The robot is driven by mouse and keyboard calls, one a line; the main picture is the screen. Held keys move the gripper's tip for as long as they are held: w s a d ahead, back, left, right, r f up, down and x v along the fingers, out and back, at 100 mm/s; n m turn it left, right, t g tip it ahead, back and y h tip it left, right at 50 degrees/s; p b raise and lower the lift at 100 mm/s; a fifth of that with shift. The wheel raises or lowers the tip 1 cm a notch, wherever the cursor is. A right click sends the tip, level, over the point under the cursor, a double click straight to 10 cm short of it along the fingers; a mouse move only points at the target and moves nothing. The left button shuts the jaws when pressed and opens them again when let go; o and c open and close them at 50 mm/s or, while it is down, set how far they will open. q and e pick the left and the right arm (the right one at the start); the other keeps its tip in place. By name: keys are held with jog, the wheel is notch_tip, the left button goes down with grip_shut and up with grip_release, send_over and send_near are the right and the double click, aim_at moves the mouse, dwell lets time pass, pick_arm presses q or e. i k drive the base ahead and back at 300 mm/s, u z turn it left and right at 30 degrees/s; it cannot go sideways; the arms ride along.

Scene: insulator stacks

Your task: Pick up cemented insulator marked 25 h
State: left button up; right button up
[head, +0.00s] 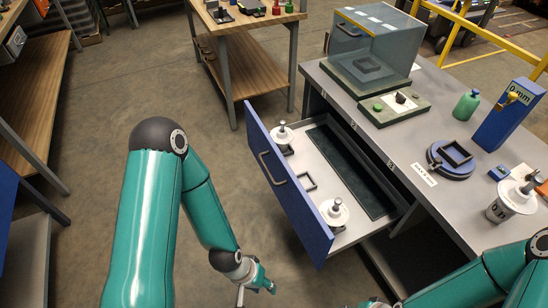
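Three white insulators with metal caps are in view. One (283,135) stands at the far end of the open drawer, one (334,211) at its near end, and one (514,198) on the bench top at the right. No mark "25 h" can be read on any of them. My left gripper (258,283) hangs over the floor, left of and below the blue drawer front, apart from the insulators. My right gripper (373,303) barely shows at the bottom edge.
The open drawer (318,250) juts out from the grey bench. On the bench are a glass-sided box (368,48), a round blue fixture (451,160), a green bottle (466,105) and a blue gauge stand (508,115). A wooden table (245,20) stands behind.

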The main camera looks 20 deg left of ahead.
aim_at(282, 135)
jog(key=z, duration=0.05)
jog(key=k, duration=0.8)
jog(key=u, duration=0.55)
jog(key=i, duration=1.3)
jog(key=u, duration=0.7)
jog(key=i, duration=0.3)
jog(key=u, duration=0.1)
